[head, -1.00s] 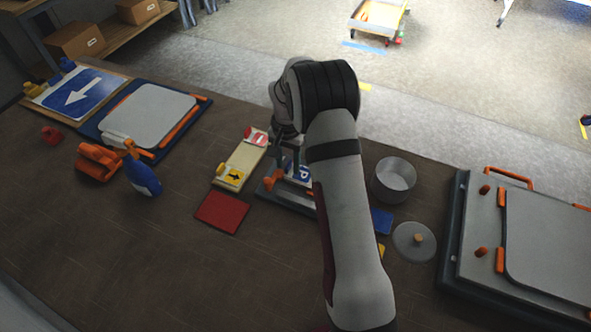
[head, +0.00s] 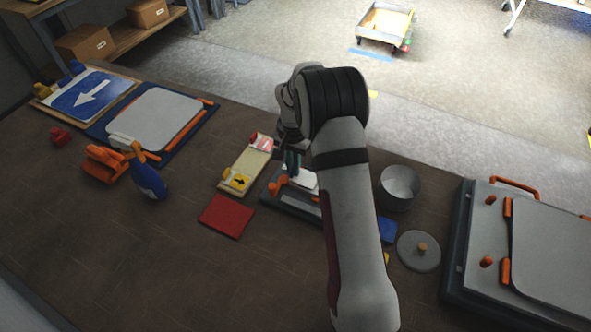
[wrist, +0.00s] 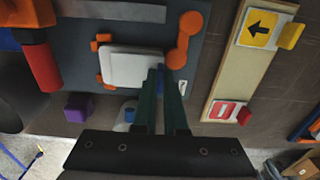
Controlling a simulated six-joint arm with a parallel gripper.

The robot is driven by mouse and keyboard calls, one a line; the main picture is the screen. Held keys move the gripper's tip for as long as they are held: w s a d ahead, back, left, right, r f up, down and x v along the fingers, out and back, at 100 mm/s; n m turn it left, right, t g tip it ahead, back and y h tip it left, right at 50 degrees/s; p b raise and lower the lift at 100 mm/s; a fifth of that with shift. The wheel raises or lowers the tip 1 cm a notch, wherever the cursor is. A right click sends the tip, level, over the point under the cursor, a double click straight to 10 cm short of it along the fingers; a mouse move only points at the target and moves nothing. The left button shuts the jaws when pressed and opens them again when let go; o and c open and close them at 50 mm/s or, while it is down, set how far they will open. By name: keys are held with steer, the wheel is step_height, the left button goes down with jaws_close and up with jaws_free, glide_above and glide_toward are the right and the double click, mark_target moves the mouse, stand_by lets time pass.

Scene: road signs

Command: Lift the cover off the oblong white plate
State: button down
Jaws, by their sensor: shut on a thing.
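The oblong white plate (wrist: 128,68) lies on a dark grey base (wrist: 205,45) in the wrist view, with small orange clips at its left edge. In the head view the plate (head: 305,180) shows partly beside my arm. My gripper (wrist: 161,72) is at the plate's right edge, its dark green fingers close together on a thin blue piece (wrist: 160,80), apparently the cover seen nearly edge-on. The fingers hide most of it, so I cannot tell its full shape or whether it still touches the plate. In the head view my gripper (head: 292,172) is over the base.
An orange lever (wrist: 183,40) stands close right of the fingers. A pale board with small signs (wrist: 242,65) lies farther right. A purple block (wrist: 77,107) and a red cylinder (wrist: 43,66) are left. The head view shows a metal pot (head: 398,188) right of my arm.

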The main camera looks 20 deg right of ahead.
steer(key=r, duration=0.3)
steer(key=s+d+r, duration=0.1)
steer(key=shift+d+r, duration=0.1)
steer(key=shift+r, duration=0.05)
steer(key=s+d+r, duration=0.6)
steer(key=d+r, duration=0.1)
steer(key=r, duration=0.2)
steer(key=shift+s+d+r, duration=0.25)
steer(key=shift+d, duration=0.15)
